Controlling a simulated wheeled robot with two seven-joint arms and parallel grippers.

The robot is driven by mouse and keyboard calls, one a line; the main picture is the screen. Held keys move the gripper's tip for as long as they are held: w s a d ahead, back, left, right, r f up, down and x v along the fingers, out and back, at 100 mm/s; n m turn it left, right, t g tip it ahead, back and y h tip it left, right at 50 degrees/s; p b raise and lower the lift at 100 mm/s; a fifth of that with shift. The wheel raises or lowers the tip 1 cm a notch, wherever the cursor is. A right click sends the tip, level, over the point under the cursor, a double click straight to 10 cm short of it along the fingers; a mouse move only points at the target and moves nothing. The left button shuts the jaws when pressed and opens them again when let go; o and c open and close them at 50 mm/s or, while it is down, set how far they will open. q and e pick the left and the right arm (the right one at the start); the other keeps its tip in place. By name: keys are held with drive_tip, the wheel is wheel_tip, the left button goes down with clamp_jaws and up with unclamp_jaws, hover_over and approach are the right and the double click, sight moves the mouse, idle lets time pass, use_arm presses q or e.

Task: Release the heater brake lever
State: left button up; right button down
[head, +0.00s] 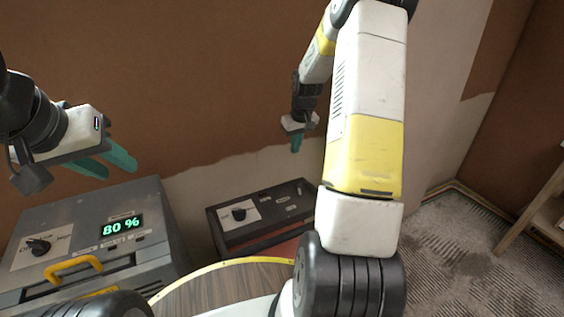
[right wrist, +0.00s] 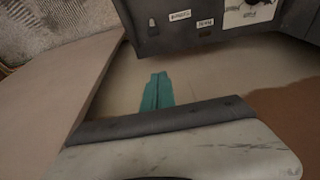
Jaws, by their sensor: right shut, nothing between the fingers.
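No part in view can be made out for sure as the heater brake lever. A dark box (head: 262,215) with a knob on a white panel (head: 239,213) and small labels stands at the centre back in the head view. The box also shows at the top of the right wrist view (right wrist: 205,40), with a small pale fitting (right wrist: 152,26) beside two labels. My right gripper (head: 296,145) is shut and empty, above and behind the box in the head view. Its teal fingers are together in the right wrist view (right wrist: 157,92). My left gripper (head: 119,169) is open and empty above the grey machine.
The grey machine (head: 170,222) at lower left has a green "80 %" display (head: 122,225), a black knob (head: 38,246) and a yellow handle (head: 73,267). A round wood-grain top with a yellow rim (head: 215,290) lies in front. A wooden rack (head: 540,210) stands at right.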

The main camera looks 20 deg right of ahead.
sight(299, 189)
drive_tip(key=x, duration=0.9)
drive_tip(key=shift+f, duration=0.3)
drive_tip(key=s, duration=0.1)
drive_tip(key=s+f, duration=0.1)
drive_tip(key=shift+s+d+f, duration=0.15)
drive_tip(key=shift+s+f, duration=0.15)
drive_tip(key=shift+s, duration=0.05)
drive_tip(key=shift+s+f, duration=0.2)
drive_tip(key=shift+s, duration=0.15)
